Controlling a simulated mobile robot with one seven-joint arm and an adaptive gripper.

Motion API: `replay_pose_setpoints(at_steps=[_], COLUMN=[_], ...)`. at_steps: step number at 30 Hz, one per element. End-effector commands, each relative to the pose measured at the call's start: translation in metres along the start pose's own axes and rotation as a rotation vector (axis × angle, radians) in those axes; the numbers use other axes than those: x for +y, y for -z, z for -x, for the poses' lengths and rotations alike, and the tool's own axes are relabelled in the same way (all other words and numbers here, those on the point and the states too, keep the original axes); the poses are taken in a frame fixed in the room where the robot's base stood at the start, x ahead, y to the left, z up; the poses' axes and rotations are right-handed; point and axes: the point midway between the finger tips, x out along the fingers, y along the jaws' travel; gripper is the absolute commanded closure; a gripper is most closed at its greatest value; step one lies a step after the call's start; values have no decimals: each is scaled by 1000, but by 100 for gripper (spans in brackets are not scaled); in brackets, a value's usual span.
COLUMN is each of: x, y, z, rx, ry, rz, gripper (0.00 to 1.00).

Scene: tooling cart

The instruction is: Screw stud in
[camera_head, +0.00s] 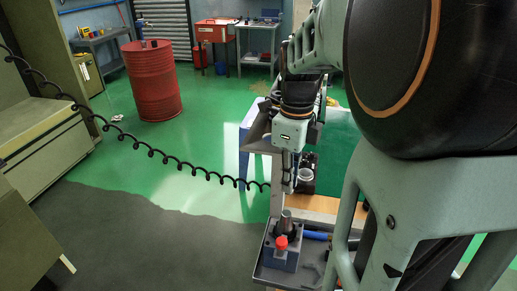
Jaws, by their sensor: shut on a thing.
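My gripper (289,172) hangs from the wrist near the middle of the picture, pointing down over the cart. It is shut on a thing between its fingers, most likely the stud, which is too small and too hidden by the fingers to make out. Below it, on the cart's grey tray (262,274), stands a blue-grey block (285,262) with a red cap (281,243) and an upright dark grey cylinder (287,222). The gripper appears above and apart from this block. No threaded hole can be made out.
A dark holder with a round light part (305,174) is close right of the gripper. A blue-handled tool (316,236) lies by the block. A black coiled cable (170,158) crosses from the left to the cart. My own arm hides the right side. A red barrel (152,82) stands far off.

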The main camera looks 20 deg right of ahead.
Motion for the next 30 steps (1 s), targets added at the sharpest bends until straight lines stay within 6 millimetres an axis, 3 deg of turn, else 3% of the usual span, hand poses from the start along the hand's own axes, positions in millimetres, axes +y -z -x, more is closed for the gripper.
replay_pose_setpoints(at_steps=[30], x=[0], y=[0], z=[-60], rx=[-1], ry=[0], rz=[-4], gripper=[100])
